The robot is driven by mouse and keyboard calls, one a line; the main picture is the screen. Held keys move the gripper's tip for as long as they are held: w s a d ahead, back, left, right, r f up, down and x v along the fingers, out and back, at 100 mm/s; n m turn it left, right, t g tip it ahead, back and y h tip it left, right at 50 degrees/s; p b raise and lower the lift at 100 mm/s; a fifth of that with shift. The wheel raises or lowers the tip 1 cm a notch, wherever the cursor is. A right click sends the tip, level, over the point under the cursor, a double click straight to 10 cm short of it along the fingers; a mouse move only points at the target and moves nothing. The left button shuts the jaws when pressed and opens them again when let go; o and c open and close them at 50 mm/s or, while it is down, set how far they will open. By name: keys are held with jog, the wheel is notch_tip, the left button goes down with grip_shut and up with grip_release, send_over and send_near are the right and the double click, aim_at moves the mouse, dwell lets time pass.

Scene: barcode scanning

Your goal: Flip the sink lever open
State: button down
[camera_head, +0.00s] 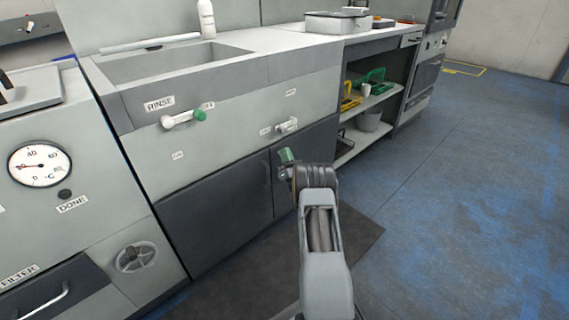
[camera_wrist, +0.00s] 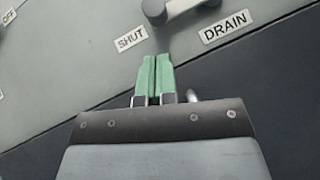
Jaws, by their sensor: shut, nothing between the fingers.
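A white lever with a grey end (camera_wrist: 180,8) shows at the top edge of the wrist view, partly cut off. The SHUT label (camera_wrist: 131,38) and the DRAIN label (camera_wrist: 226,27) are below it. The head view shows a small pale lever (camera_head: 286,126) on the right part of the sink front (camera_head: 225,140). A second white lever with a green knob (camera_head: 183,118) sits under the RINSE label (camera_head: 159,103). My gripper (camera_wrist: 155,62) has its green fingers together and empty, apart from the lever. In the head view my gripper (camera_head: 286,154) is below the pale lever.
The sink basin (camera_head: 165,64) is above the levers, with a white bottle (camera_head: 207,18) behind it. Dark cabinet doors (camera_head: 225,205) are below. A panel with a dial gauge (camera_head: 39,165) stands left. Open shelves (camera_head: 372,100) and clear blue floor (camera_head: 460,200) lie right.

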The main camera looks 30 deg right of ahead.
jog(key=shift+y, duration=0.3)
jog(key=r, duration=0.1)
jog(key=w+r, duration=0.1)
jog(key=r, duration=0.2)
jog(key=shift+w+d+r, duration=0.25)
jog(key=shift+w+d, duration=0.15)
